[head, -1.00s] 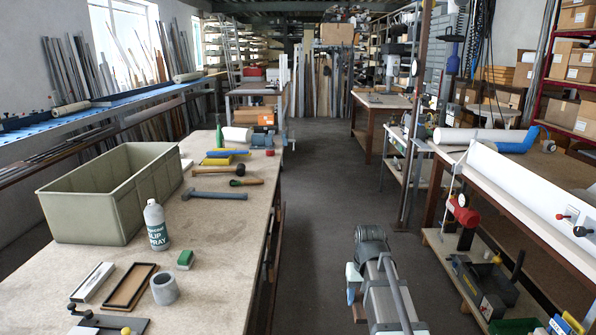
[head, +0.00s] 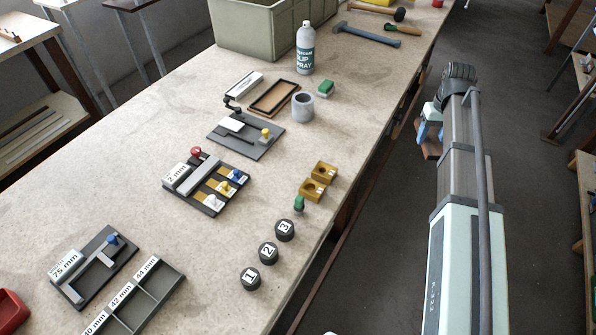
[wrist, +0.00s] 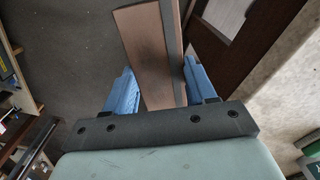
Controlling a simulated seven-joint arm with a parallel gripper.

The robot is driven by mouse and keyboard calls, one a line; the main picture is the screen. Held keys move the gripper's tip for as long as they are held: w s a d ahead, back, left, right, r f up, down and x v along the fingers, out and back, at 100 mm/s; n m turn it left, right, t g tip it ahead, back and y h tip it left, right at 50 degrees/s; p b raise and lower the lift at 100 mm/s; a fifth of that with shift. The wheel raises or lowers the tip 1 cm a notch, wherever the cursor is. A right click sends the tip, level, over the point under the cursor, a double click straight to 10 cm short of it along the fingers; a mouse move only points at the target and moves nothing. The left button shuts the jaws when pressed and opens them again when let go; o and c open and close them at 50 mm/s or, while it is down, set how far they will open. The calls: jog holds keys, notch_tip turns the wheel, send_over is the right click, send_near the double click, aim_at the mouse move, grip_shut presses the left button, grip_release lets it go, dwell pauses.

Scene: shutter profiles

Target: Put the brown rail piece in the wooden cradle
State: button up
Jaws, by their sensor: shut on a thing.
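The brown rail piece (wrist: 148,55) is between the blue fingers of my gripper (wrist: 152,90) in the wrist view, with a grey strip along one side. My gripper is shut on it. In the head view my gripper (head: 431,132) and the brown piece (head: 428,150) are small, over the floor right of the bench. A shallow brown-rimmed tray (head: 258,110) lies farther back. I cannot tell for certain which is the wooden cradle.
The bench (head: 130,175) carries several gauge fixtures (head: 206,183), numbered black discs (head: 268,252), a grey ring (head: 303,106), a spray bottle (head: 304,50) and a large green bin (head: 262,32). A slotted tray (head: 138,298) is at the front. Bare bench lies between the fixtures.

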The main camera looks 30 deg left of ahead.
jog(key=w+a+r+n, duration=0.1)
jog(key=a, duration=0.3)
jog(key=w+a+r+n, duration=0.1)
jog(key=a+r, duration=0.1)
jog(key=a, duration=0.3)
jog(key=a+r, duration=0.2)
jog(key=a, duration=0.3)
jog(key=shift+w+a+r+n, duration=0.1)
jog(key=shift+w+a+n, duration=0.15)
jog(key=shift+w+n, duration=0.15)
jog(key=s+a+r+n, duration=0.1)
jog(key=s+a+r, duration=0.1)
jog(key=a, duration=0.6)
jog(key=s+a+r+n, duration=0.1)
jog(key=s+a, duration=0.3)
jog(key=a, duration=0.5)
jog(key=s+a+r+n, duration=0.1)
jog(key=s+a+r, duration=0.1)
jog(key=a, duration=0.6)
jog(key=shift+s+a+r+n, duration=0.25)
jog(key=shift+s+r+n, duration=0.15)
jog(key=shift+r, duration=0.05)
jog(key=s+a+n, duration=0.2)
jog(key=s+a, duration=1.8)
jog(key=s, duration=0.4)
jog(key=n, duration=0.4)
send_over(48, 253)
jog(key=f, duration=0.2)
jog(key=shift+f, duration=4.15)
